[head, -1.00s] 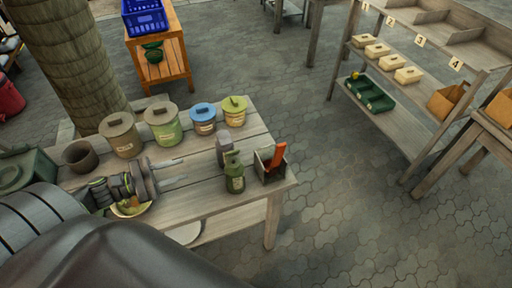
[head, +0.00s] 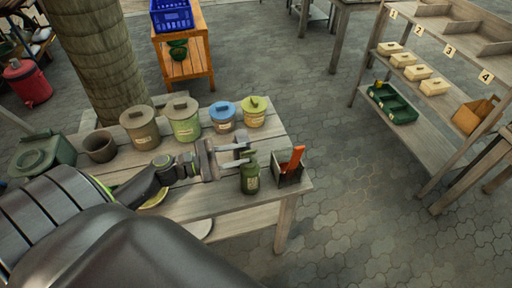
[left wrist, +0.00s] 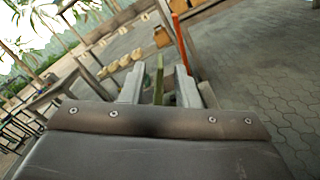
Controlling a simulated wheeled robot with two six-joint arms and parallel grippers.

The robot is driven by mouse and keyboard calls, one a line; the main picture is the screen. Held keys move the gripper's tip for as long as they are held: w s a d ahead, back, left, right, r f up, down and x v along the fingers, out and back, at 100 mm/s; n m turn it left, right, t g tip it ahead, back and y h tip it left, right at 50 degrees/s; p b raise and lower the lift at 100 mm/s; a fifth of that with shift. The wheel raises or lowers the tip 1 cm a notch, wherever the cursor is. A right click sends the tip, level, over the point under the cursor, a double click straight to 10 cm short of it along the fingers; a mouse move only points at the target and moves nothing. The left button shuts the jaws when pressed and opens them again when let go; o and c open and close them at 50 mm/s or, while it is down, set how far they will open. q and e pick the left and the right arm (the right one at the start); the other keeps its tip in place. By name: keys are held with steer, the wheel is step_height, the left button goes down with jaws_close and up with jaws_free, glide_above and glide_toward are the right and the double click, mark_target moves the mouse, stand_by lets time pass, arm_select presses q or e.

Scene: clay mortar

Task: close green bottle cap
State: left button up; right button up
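The green bottle (head: 250,180) stands upright on the wooden table near its right end, with a pale label on its front. Its top, where the cap sits, is partly covered by my left gripper, so I cannot tell how the cap stands. My left gripper (head: 245,154) is level with the bottle's top, its two fingers apart. In the left wrist view a narrow green part (left wrist: 159,80) shows between the spread fingers (left wrist: 160,88), with gaps on both sides. My right gripper is in neither view.
An open box (head: 289,177) with an orange-handled tool (head: 294,158) stands just right of the bottle. A shelf (head: 425,120) stands at right; paved floor between is clear.

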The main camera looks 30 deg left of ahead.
mark_target(246, 153)
arm_select(q)
steer(key=p+x, duration=0.1)
steer(key=x, duration=0.3)
steer(key=shift+r, duration=0.1)
steer(key=shift+w+d+p, duration=0.3)
steer(key=shift+w+d, duration=0.15)
jaws_close()
